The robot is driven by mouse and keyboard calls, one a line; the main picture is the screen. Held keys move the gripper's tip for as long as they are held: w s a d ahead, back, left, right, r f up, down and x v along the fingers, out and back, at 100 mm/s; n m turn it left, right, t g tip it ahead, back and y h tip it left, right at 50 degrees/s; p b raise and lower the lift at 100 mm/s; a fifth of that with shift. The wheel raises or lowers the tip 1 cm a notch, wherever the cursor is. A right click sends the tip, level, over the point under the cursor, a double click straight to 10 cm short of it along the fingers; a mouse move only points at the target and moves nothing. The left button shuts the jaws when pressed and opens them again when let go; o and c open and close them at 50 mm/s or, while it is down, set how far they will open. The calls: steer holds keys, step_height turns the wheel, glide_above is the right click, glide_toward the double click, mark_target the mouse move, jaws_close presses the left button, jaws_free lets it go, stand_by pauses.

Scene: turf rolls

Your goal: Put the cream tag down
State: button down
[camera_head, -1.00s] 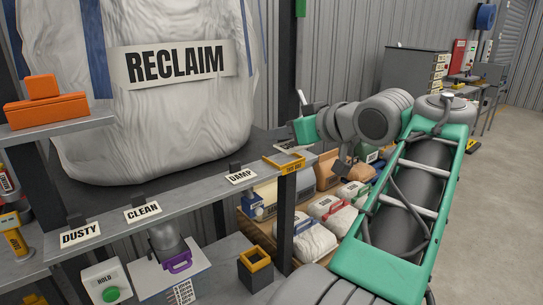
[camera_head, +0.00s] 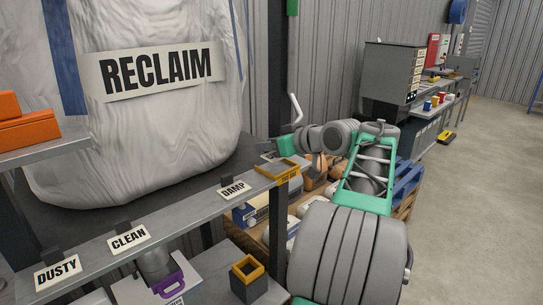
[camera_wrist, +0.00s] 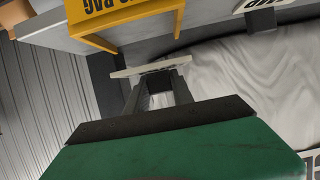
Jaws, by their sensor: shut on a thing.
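My gripper (camera_wrist: 158,92) is shut on the cream tag (camera_wrist: 155,68), a thin pale plate seen nearly edge-on across the fingertips in the wrist view. In the head view my gripper (camera_head: 270,153) is just above and behind the yellow-framed holder (camera_head: 283,172) at the shelf's right end; the tag cannot be made out clearly there. The yellow holder, with black lettering, also shows upside down at the top of the wrist view (camera_wrist: 130,18). The tag looks clear of it.
The shelf (camera_head: 190,207) carries cream labels DUSTY (camera_head: 58,270), CLEAN (camera_head: 129,239) and DAMP (camera_head: 234,190) on its front edge. A large white RECLAIM bag (camera_head: 150,130) fills its back. A dark box with a yellow rim (camera_head: 247,276) stands below. Open floor (camera_head: 480,200) lies right.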

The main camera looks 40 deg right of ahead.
mark_target(271, 165)
steer(key=shift+w+d+f, duration=0.1)
steer(key=shift+d+f, duration=0.1)
steer(key=shift+f, duration=0.55)
steer(key=shift+w+d+f, duration=0.15)
steer(key=shift+f, duration=0.55)
steer(key=shift+w+d+f, duration=0.1)
steer(key=shift+d+f, duration=0.1)
steer(key=shift+f, duration=0.55)
steer(key=shift+f, duration=0.1)
steer(key=shift+f+b, duration=0.2)
steer(key=shift+b, duration=0.1)
steer(key=c, duration=1.1)
jaws_free()
steer(key=shift+r, duration=0.1)
steer(key=shift+r+p, duration=0.25)
steer(key=shift+p, duration=0.05)
steer(key=v, duration=1.2)
steer(key=shift+b, duration=0.3)
steer(key=shift+f, duration=0.1)
